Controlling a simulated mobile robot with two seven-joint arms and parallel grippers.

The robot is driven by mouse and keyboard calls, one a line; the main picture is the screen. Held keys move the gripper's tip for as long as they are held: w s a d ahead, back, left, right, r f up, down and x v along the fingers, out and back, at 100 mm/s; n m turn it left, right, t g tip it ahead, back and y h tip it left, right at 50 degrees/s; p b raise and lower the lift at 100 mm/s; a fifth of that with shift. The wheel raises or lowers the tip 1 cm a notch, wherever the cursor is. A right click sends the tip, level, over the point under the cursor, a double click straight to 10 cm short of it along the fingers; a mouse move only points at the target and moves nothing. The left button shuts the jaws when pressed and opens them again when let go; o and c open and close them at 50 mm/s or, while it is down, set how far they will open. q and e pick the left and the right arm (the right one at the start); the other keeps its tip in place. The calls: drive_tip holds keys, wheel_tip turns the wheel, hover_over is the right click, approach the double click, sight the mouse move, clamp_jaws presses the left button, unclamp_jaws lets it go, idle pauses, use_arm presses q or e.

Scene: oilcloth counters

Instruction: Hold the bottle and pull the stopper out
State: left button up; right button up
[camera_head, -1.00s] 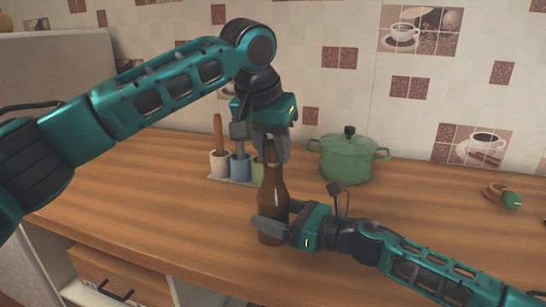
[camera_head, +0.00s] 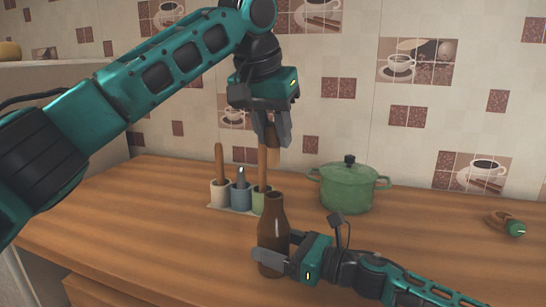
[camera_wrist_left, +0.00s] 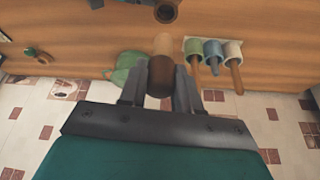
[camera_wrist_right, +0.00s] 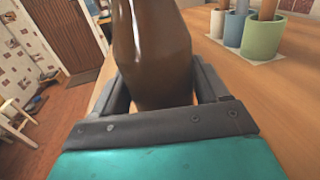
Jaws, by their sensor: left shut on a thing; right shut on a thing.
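The brown bottle (camera_head: 271,221) stands upright on the wooden counter, its open mouth showing. My right gripper (camera_head: 281,254) is shut around its lower body; the right wrist view shows the bottle (camera_wrist_right: 152,55) between the fingers. My left gripper (camera_head: 272,135) is shut on the stopper (camera_head: 273,157), a dark brown cap with a pale cork end pointing down. The stopper is clear of the bottle, held above its mouth with a gap between. In the left wrist view the stopper (camera_wrist_left: 161,76) sits between the fingertips, with the bottle mouth (camera_wrist_left: 166,12) apart from it.
Behind the bottle stand white (camera_head: 220,196), blue (camera_head: 241,198) and green (camera_head: 258,203) cups holding utensils. A green lidded pot (camera_head: 346,188) is to their right. A small green-ended item (camera_head: 514,228) lies far right. The counter (camera_head: 430,230) between is clear.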

use_arm(q)
drive_tip(key=shift+r, duration=0.65)
use_arm(e)
drive_tip(key=o, duration=1.5)
